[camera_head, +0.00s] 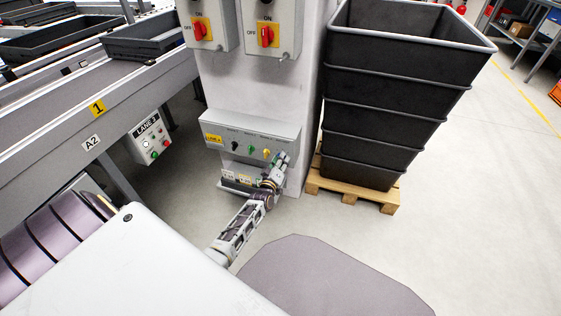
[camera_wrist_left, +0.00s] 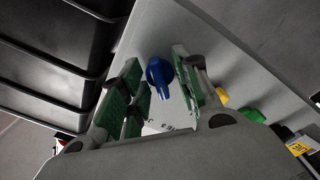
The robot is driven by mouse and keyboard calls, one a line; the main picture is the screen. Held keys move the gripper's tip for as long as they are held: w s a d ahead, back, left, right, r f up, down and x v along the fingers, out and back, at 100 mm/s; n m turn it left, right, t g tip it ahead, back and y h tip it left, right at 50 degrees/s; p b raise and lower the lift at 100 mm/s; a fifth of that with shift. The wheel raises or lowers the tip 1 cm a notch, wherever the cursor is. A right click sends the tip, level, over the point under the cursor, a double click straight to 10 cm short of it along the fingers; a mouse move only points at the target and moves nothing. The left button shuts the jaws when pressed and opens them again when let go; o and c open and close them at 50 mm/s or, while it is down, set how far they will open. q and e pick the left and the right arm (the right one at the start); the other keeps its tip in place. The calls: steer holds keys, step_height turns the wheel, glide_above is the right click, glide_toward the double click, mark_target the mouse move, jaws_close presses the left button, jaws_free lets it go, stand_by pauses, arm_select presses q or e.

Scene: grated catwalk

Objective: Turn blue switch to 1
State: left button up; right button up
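The blue switch (camera_wrist_left: 160,74) shows in the left wrist view on a grey panel, between the two green-padded fingers of my left gripper (camera_head: 283,159). The fingers are apart, with a gap on each side of the knob. In the head view the gripper is at the right end of the grey control box (camera_head: 222,131) and hides the blue switch. A yellow switch (camera_head: 266,154), a green switch (camera_head: 251,150) and a black switch (camera_head: 235,145) sit to its left. The number marks by the blue switch are too small to read. My right gripper is not in view.
A stack of black crates (camera_head: 385,120) on a wooden pallet (camera_head: 345,190) stands close to the right of the box. Two boxes with red switches (camera_head: 266,36) are above. A conveyor frame (camera_head: 90,100) is at the left. The floor in front is clear.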

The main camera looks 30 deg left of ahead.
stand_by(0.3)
arm_select(q)
steer(key=v, duration=1.2)
stand_by(0.5)
steer(key=shift+d, duration=0.1)
stand_by(0.6)
